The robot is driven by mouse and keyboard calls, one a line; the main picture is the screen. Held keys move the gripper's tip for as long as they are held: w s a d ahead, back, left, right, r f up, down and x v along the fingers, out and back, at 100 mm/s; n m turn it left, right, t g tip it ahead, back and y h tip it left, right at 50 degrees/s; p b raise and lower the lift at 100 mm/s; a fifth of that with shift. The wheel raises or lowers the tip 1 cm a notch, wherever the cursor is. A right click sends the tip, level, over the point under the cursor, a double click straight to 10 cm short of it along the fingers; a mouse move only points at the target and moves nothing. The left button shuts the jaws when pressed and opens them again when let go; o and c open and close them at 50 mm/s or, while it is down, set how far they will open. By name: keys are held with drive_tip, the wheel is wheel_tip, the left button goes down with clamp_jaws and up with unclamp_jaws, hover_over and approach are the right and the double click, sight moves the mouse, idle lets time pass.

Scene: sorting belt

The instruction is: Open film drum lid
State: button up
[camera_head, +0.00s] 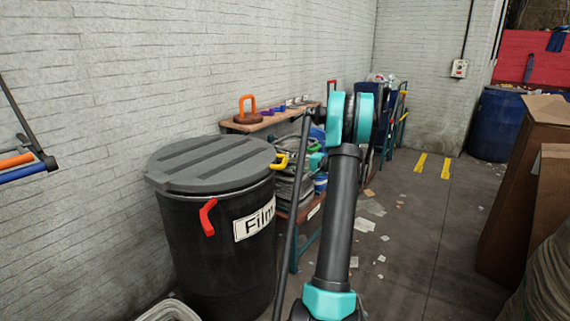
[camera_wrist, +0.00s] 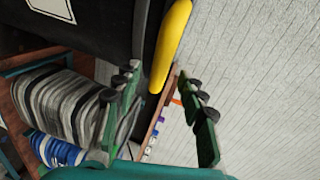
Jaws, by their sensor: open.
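The film drum (camera_head: 215,265) is a black barrel with a white "Film" label (camera_head: 254,220), standing by the wall at left. Its round grey ribbed lid (camera_head: 212,161) lies flat on top, closed. A yellow handle (camera_head: 281,161) juts from the lid's right side, and a red handle (camera_head: 207,217) is on the drum's front. In the wrist view, my gripper (camera_wrist: 163,82) is open and empty, its green fingers spread apart. The yellow handle (camera_wrist: 170,45) lies just ahead, its near end about level with the fingertips. I cannot tell if they touch. In the head view my arm largely hides the gripper.
A bench (camera_head: 268,119) with an orange clamp-like item (camera_head: 247,108) stands behind the drum. Stacked bundles (camera_wrist: 65,105) lie close beside my gripper. Cardboard boxes (camera_head: 525,180) and a blue barrel (camera_head: 497,125) are at right. Scraps litter the open floor (camera_head: 410,240).

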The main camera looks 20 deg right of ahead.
sight(285, 162)
drive_tip(key=shift+x, duration=2.4)
clamp_jaws()
